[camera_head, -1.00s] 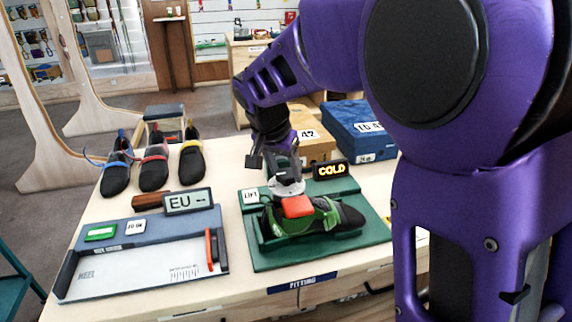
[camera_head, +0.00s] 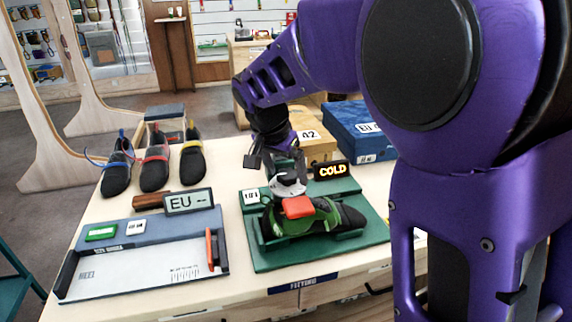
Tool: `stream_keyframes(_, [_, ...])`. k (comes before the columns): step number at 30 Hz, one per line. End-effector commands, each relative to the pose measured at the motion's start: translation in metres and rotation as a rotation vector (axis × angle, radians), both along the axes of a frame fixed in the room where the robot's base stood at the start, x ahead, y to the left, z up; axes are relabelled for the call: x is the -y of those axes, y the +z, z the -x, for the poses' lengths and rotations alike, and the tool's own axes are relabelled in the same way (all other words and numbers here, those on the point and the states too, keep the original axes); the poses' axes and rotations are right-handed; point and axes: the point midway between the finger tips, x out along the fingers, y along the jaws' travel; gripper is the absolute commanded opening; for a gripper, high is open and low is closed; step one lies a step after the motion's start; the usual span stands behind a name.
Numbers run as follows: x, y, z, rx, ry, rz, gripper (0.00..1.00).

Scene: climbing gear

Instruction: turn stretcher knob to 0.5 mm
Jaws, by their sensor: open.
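The stretcher is a green base (camera_head: 265,258) on the table with a green and black climbing shoe (camera_head: 330,215) lying in it. A red-orange block (camera_head: 298,207) sits on top of the shoe. A pale round dial-like part (camera_head: 287,186) stands just behind the block, and my gripper (camera_head: 286,172) is right above it. I take this part for the knob; its scale is too small to read. My gripper points down, and its fingertips are partly hidden. Whether they touch the part cannot be told. A black display reading COLD (camera_head: 333,170) stands at the back of the stretcher.
A foot-measuring board (camera_head: 130,275) with an EU display (camera_head: 188,201) lies to the left. Several climbing shoes (camera_head: 154,168) stand behind it. A cardboard box (camera_head: 316,147) and a blue box (camera_head: 358,130) are close behind my gripper. My purple arm covers the right side.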

Motion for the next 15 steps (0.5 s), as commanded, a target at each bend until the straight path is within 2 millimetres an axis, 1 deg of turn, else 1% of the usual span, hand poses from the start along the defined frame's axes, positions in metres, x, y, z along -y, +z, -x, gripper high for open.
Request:
stream_keyframes(4, [-0.001,0.006,0.001,0.003,0.001,-0.001,0.89])
stream_keyframes(7, [-0.004,0.019,0.005,0.004,0.002,-0.002,0.89])
stream_keyframes(11, [-0.01,0.046,0.014,0.005,0.002,-0.003,0.89])
stream_keyframes(15, [-0.016,0.079,0.026,0.004,0.002,-0.003,0.89])
